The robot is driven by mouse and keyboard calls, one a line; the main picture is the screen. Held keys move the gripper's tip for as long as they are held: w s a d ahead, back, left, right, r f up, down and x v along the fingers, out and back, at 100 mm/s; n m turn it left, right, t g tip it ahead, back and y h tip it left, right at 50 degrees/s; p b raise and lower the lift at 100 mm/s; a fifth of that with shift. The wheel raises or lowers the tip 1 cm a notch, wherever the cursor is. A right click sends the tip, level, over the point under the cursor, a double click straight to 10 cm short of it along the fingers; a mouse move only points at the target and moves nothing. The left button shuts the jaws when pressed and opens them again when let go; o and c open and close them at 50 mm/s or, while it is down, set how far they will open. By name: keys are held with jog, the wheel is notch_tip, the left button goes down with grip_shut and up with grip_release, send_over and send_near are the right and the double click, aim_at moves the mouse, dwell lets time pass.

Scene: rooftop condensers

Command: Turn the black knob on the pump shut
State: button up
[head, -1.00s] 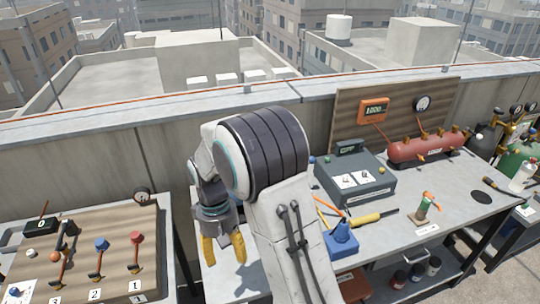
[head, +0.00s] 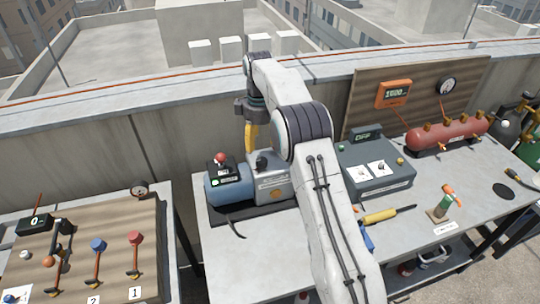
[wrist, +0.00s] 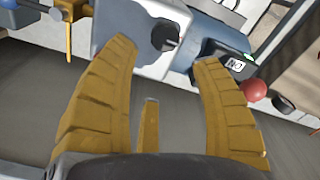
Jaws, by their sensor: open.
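The pump is in the head view, with a blue rounded motor (head: 226,186) on the left and a light grey block (head: 272,187) on the right. The black knob (head: 262,160) sits on top of the grey block, just below my gripper (head: 251,142). My gripper's yellow fingers point down and are open. In the wrist view the knob (wrist: 165,37) shows beyond the gap between my open fingers (wrist: 165,54). I see no finger touching it, and nothing is held. My finger partly covers the area behind the knob in the head view.
A red button (head: 220,158) on a black box stands on the motor, close left of the knob; it also shows in the wrist view (wrist: 253,90). A grey control box (head: 375,170) stands to the right.

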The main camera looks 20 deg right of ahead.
aim_at(261, 160)
jog(key=shift+s+a+r+n, duration=0.15)
jog(key=shift+s+a+n, duration=0.05)
jog(key=shift+s+n, duration=0.45)
jog(key=shift+n, duration=0.25)
jog(key=shift+f, duration=3.7)
jog(key=shift+c, duration=0.3)
grip_shut()
